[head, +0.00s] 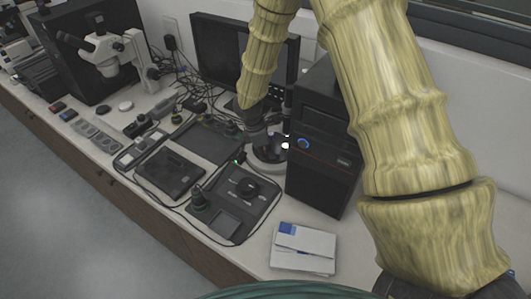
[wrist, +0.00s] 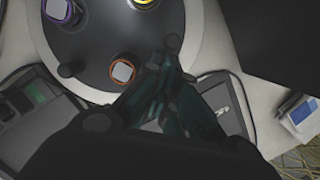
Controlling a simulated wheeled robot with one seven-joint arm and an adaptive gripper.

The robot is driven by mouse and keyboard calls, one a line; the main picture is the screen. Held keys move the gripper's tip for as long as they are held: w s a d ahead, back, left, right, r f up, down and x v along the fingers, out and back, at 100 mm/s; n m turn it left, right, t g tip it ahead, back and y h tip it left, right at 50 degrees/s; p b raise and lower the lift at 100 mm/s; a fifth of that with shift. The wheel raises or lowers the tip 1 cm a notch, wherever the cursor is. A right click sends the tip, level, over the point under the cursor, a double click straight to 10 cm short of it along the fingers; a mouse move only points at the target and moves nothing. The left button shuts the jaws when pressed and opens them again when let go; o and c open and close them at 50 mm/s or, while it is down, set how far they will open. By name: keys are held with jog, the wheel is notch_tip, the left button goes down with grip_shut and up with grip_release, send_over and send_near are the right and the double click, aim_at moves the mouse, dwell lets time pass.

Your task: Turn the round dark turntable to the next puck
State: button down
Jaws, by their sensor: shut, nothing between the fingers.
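The round dark turntable (wrist: 95,35) fills the upper left of the wrist view, with a pale rim around it. It carries an orange-ringed puck (wrist: 122,71), a purple-ringed puck (wrist: 60,11) and a yellow-ringed puck (wrist: 143,2), cut off by the top edge. A dark peg (wrist: 70,71) stands near its lower edge, and another dark peg (wrist: 172,43) lies right by my fingertips. My gripper (wrist: 163,72) is shut and empty, at the turntable's right edge; I cannot tell if it touches the peg. In the head view my gripper (head: 262,122) hangs over the turntable (head: 268,157), partly hiding it.
A black computer tower (head: 322,160) stands close to the right of the turntable. A dark device with a knob (head: 238,196) lies in front, and a white-and-blue box (head: 303,248) nearer the bench edge. Cables and a monitor (head: 235,55) are behind.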

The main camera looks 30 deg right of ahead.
aim_at(279, 160)
jog(key=shift+s+d+n+t, duration=0.3)
jog(key=shift+s+d+n, duration=0.15)
jog(key=shift+n, duration=0.55)
jog(key=shift+s+d+n+p, duration=0.25)
jog(key=shift+d+n+p, duration=0.1)
jog(key=shift+n, duration=0.25)
jog(key=shift+s+d+n+t, duration=0.25)
jog(key=shift+d+n, duration=0.15)
jog(key=shift+n, duration=0.3)
jog(key=shift+s+d+n+t, duration=0.15)
jog(key=shift+d+n+t, duration=0.15)
jog(key=shift+n, duration=0.4)
jog(key=shift+d+p, duration=0.2)
jog(key=shift+p, duration=0.1)
jog(key=shift+a, duration=0.1)
jog(key=shift+s+a+r, duration=0.1)
jog(key=shift+s+a, duration=0.2)
jog(key=shift+a, duration=0.65)
jog(key=shift+s+a, duration=0.25)
jog(key=shift+a, duration=0.7)
jog(key=b+v, duration=0.2)
jog(key=v, duration=0.7)
jog(key=shift+r, duration=0.4)
